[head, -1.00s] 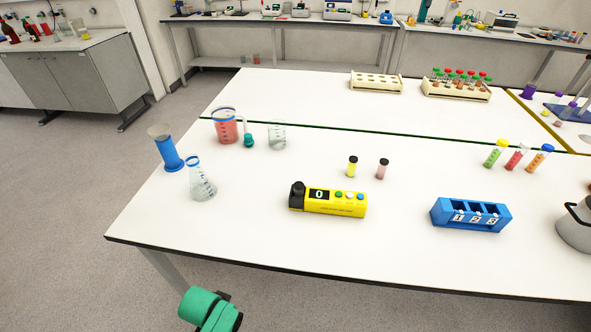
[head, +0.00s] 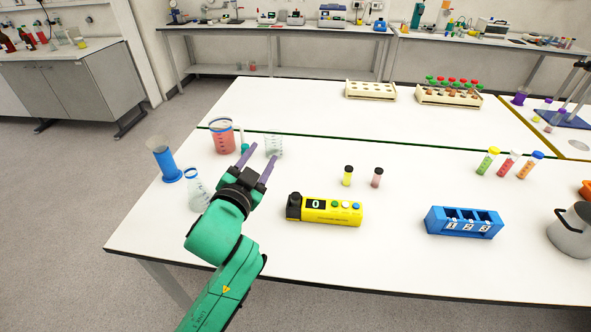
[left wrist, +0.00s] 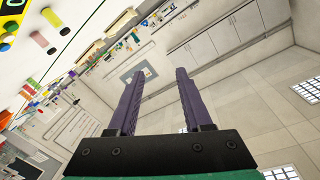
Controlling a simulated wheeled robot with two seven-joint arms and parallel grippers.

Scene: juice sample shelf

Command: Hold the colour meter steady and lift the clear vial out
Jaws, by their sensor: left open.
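The yellow colour meter (head: 333,211) lies on the white table in the head view, with a black cap end at its left, a display reading 0 and several round buttons on top. No clear vial can be made out; whether one sits inside the meter's black end is hidden. A yellow vial (head: 348,176) and a pink vial (head: 377,177), both with black caps, stand behind the meter. My left gripper (head: 258,160) is open and empty, above the table to the left of the meter. Its purple fingers also show in the left wrist view (left wrist: 160,100). My right gripper is not seen.
A blue cylinder (head: 164,160), a flask (head: 197,190), a red-filled beaker (head: 223,137) and a clear beaker (head: 274,146) stand around the left gripper. A blue numbered rack (head: 464,223) stands right of the meter. The table front is clear.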

